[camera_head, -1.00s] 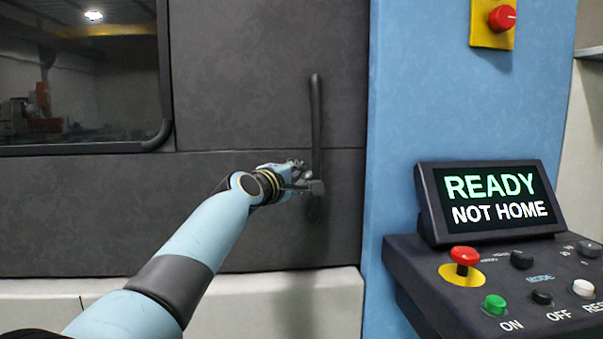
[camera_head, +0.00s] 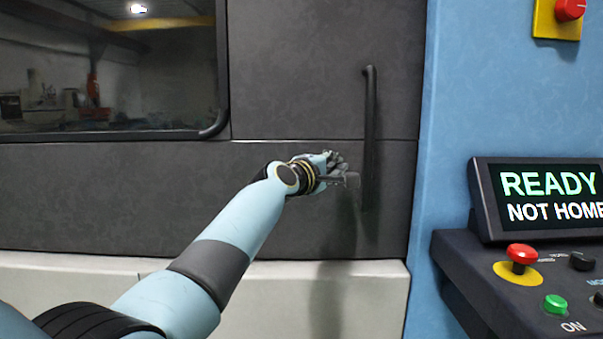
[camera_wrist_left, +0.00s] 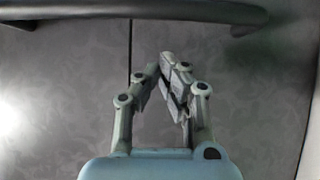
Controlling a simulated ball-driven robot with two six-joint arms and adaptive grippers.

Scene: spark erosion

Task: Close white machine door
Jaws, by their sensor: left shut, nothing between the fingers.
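The machine door (camera_head: 290,70) is a dark grey panel, not white, with a window at its left. Its right edge meets the blue panel, with no clear gap visible. A black vertical bar handle (camera_head: 370,120) stands near that edge; in the left wrist view it runs across the top (camera_wrist_left: 130,12). My left gripper (camera_head: 350,179) is in front of the door, just left of the handle's lower part. In the left wrist view my left gripper (camera_wrist_left: 167,72) has its fingers together and empty, apart from the bar. My right gripper is out of view.
A blue panel (camera_head: 500,100) with a red knob (camera_head: 570,9) is right of the door. A control console (camera_head: 470,270) with buttons and a screen (camera_head: 545,195) reading "READY NOT HOME" juts out at the lower right. A pale ledge (camera_head: 320,290) runs below the door.

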